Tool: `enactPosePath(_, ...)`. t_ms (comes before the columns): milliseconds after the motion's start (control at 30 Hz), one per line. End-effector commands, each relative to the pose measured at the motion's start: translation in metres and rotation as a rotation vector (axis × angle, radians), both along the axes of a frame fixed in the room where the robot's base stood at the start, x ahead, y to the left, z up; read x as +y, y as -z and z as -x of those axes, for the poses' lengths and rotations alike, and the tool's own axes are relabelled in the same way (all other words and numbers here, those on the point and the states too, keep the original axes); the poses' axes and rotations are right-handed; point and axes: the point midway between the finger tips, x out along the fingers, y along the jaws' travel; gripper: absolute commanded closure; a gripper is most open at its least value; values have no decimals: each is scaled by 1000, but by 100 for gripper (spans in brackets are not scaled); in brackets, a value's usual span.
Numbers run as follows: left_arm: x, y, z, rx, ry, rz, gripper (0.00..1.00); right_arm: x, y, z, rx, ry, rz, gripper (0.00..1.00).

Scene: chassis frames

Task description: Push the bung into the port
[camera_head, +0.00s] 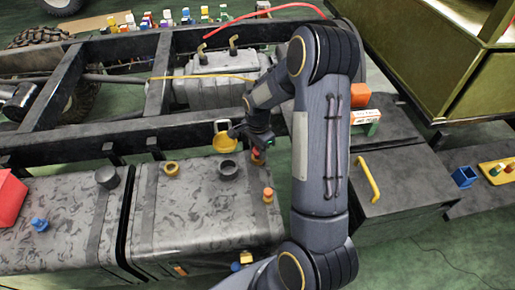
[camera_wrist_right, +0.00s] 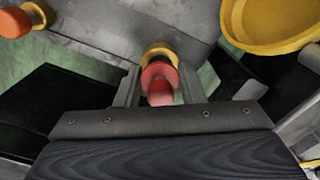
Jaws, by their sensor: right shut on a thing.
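My right gripper (camera_head: 258,150) is shut on a red bung (camera_head: 257,157) at the right part of the grey tank top. In the right wrist view the bung (camera_wrist_right: 160,85) sits between the two fingers of the gripper (camera_wrist_right: 158,92). A yellow-brass ring (camera_wrist_right: 161,50) shows just beyond its red head; I cannot tell whether this is part of the bung or a port rim, nor whether the bung is seated. A second red-orange piece with a brass base (camera_head: 268,194) stands nearby, and shows in the right wrist view (camera_wrist_right: 14,22). My left gripper is not in view.
A yellow bowl (camera_head: 224,143) lies close to the gripper. Dark round necks (camera_head: 228,170) (camera_head: 107,177) and a brass ring (camera_head: 171,168) stand on the tanks. A blue piece (camera_head: 39,224) and a red box (camera_head: 10,196) are at left. A yellow handle (camera_head: 367,179) rises at right.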

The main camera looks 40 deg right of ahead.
Motion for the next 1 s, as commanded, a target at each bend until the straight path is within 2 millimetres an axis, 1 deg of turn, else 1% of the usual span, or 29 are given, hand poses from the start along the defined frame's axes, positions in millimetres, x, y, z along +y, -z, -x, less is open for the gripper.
enactPosePath(433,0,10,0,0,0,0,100,0,13,0,0,-1,0,86)
enactPosePath(467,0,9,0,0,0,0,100,0,11,0,0,-1,0,61)
enactPosePath(600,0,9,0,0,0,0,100,0,11,0,0,0,0,42)
enactPosePath(633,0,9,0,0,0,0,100,0,11,0,0,0,0,39)
enactPosePath(867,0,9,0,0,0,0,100,0,11,0,0,0,0,39)
enactPosePath(933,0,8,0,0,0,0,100,0,8,0,-1,0,1,39)
enactPosePath(1000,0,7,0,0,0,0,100,0,1,-1,-3,0,1,39)
